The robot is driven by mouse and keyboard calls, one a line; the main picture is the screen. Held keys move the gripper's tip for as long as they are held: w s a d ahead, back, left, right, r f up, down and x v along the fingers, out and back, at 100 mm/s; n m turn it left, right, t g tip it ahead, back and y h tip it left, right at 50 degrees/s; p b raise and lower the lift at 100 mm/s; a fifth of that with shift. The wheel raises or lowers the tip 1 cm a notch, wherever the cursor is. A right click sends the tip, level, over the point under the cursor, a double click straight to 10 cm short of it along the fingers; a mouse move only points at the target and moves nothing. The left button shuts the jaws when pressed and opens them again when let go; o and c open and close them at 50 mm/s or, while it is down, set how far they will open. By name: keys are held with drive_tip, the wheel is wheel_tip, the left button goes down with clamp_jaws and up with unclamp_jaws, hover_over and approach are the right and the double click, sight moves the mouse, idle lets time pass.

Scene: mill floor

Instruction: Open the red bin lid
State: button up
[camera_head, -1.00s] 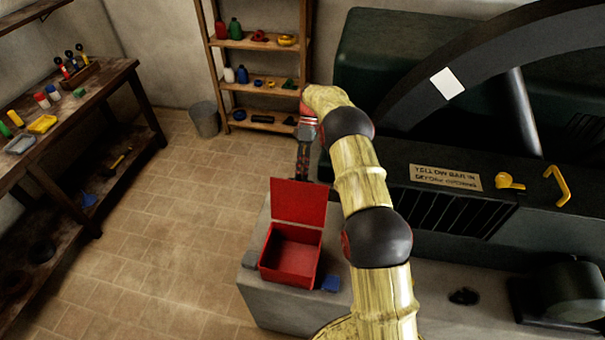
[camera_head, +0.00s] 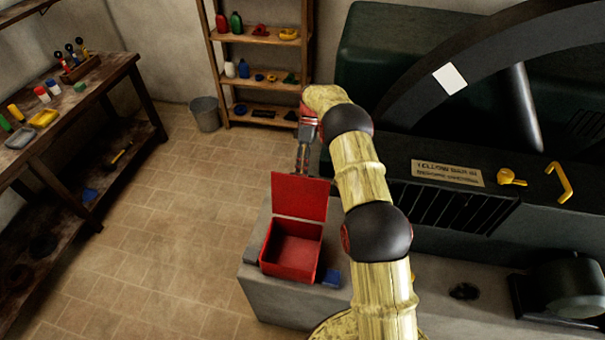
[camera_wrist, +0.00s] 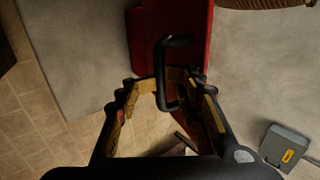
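The red bin (camera_head: 289,259) sits on a grey block in the head view, with its inside showing. Its red lid (camera_head: 299,197) stands upright at the far side of the bin, so the bin is open. My gripper (camera_head: 303,158) is behind the lid's upper edge, partly hidden by the lid. In the wrist view the lid (camera_wrist: 184,20) shows at the top, with its black handle (camera_wrist: 164,80) between the fingers of my gripper (camera_wrist: 168,84). The fingertips are close to the handle on both sides; whether they press on it is unclear.
A blue block (camera_head: 331,278) is beside the bin on the grey block (camera_head: 262,303). A dark machine (camera_head: 450,210) fills the right side. A workbench (camera_head: 100,85) stands at left, and shelves (camera_head: 262,45) and a bucket (camera_head: 205,114) at the back. The tiled floor between is clear.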

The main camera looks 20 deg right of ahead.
drive_tip(key=v, duration=0.7)
drive_tip(key=shift+r, duration=0.15)
drive_tip(key=shift+w, duration=0.15)
drive_tip(key=shift+c, duration=0.4)
